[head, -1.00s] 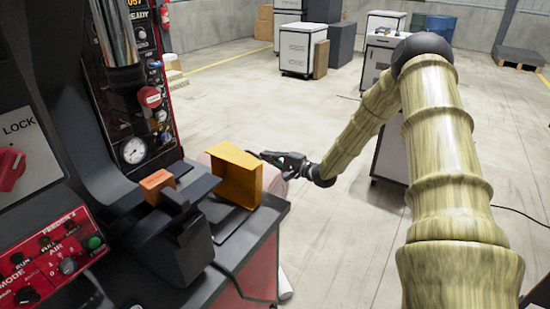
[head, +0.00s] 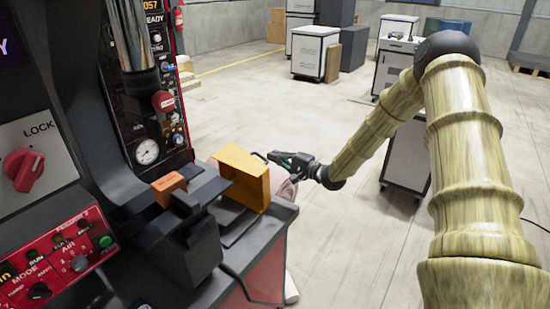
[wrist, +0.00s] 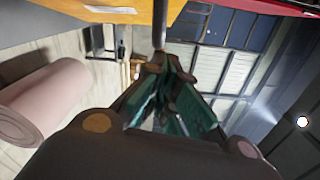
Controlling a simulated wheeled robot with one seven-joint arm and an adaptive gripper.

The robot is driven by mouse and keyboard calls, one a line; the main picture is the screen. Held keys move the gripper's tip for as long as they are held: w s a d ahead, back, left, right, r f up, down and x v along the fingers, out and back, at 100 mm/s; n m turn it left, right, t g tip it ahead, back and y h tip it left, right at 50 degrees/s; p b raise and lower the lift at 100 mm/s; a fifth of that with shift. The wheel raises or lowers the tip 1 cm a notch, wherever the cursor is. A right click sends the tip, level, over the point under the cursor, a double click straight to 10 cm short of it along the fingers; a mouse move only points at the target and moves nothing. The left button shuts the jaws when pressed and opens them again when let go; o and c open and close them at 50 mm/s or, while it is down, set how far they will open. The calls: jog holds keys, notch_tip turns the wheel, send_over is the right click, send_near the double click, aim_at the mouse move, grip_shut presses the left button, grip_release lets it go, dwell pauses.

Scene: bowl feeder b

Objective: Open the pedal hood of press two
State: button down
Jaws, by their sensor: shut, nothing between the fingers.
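An orange-yellow hood (head: 245,180), open on the side facing my head camera, stands at the far end of the dark machine bench. I take it for the pedal hood; no press number is readable. My gripper (head: 270,157) is shut and empty at its right upper edge. In the wrist view the hood's yellow side (wrist: 110,9) fills the top. A thin grey rod (wrist: 159,28) comes down from it to the closed fingertips (wrist: 160,64). I cannot tell whether they touch the rod.
A red control panel (head: 62,265) and a LOCK switch (head: 24,170) are at left. An orange block (head: 169,189) sits on a dark fixture. A pink roll (wrist: 50,105) lies close by in the wrist view. The floor to the right is largely open.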

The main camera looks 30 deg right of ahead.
jog(key=s+d+b, duration=0.1)
jog(key=s+d, duration=0.7)
jog(key=shift+f+b, duration=0.3)
jog(key=shift+b, duration=0.1)
